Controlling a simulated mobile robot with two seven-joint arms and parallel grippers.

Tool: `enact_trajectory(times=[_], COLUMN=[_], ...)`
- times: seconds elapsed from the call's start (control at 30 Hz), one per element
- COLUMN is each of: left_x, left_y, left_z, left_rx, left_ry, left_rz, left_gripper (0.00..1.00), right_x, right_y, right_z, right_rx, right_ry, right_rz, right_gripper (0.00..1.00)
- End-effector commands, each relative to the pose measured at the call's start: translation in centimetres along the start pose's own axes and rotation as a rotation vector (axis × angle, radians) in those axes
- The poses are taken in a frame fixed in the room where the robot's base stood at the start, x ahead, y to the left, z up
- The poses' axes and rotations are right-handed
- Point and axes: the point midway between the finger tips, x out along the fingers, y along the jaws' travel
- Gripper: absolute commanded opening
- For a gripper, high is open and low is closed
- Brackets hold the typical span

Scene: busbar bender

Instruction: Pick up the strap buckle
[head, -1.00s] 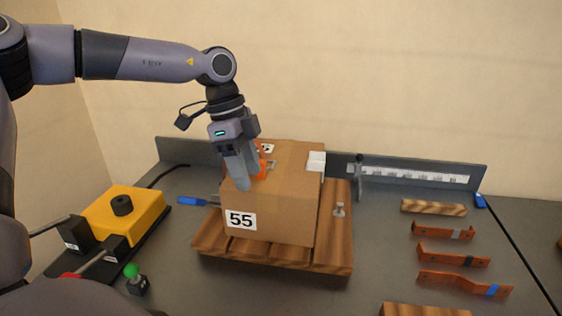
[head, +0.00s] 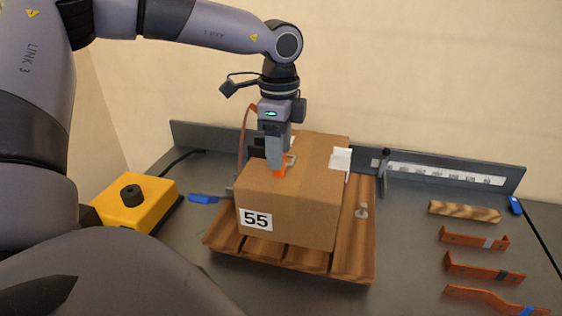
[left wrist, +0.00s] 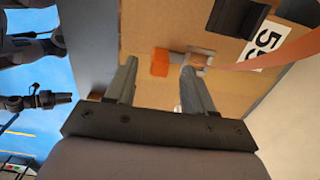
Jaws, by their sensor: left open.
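The strap buckle is a small grey metal piece (head: 290,161) on top of the cardboard box (head: 295,190). It also shows in the left wrist view (left wrist: 198,60), with an orange strap end (left wrist: 160,62) on one side and a longer orange strap (left wrist: 262,55) on the other. My left gripper (head: 277,170) points down at the box top beside the buckle and partly hides it in the head view. In the left wrist view its two fingers (left wrist: 158,70) are apart, with the orange strap end between their tips. My right gripper is in neither view.
The box stands on a wooden pallet (head: 225,235). A strap (head: 243,135) rises behind the box. A yellow device (head: 135,205) and a blue-handled tool (head: 203,198) are at left. Bent orange bars (head: 475,240) and a wooden block (head: 464,211) lie at right. A grey rail (head: 400,170) runs behind.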

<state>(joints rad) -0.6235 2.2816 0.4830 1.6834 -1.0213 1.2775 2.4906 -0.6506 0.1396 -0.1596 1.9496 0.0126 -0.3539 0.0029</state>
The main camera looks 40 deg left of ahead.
Motion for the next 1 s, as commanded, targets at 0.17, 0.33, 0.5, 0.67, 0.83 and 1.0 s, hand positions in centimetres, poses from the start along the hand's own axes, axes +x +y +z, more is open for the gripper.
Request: enact_trajectory(times=[0.17, 0.33, 0.5, 0.67, 0.83, 1.0], left_x=[2.2, 3.1, 3.1, 3.1, 3.1, 3.0], left_y=[0.1, 0.1, 0.1, 0.1, 0.1, 0.1], left_z=[0.0, 0.0, 0.0, 0.0, 0.0, 0.0], left_rx=[-0.001, 0.000, 0.000, 0.000, 0.000, 0.000], left_ry=[0.000, 0.001, 0.001, 0.001, 0.001, 0.001], left_rz=[0.003, 0.000, -0.001, -0.001, -0.001, -0.002], left_gripper=[0.53, 0.53, 0.53, 0.08, 0.00, 0.00], right_x=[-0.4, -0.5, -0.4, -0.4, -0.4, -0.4], right_y=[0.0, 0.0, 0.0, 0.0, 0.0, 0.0], right_z=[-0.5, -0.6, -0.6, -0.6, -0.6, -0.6], right_rx=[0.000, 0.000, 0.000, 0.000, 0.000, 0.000], right_ry=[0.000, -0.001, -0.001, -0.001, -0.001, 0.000], right_rz=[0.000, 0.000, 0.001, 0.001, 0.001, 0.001], right_gripper=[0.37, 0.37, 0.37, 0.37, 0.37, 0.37])
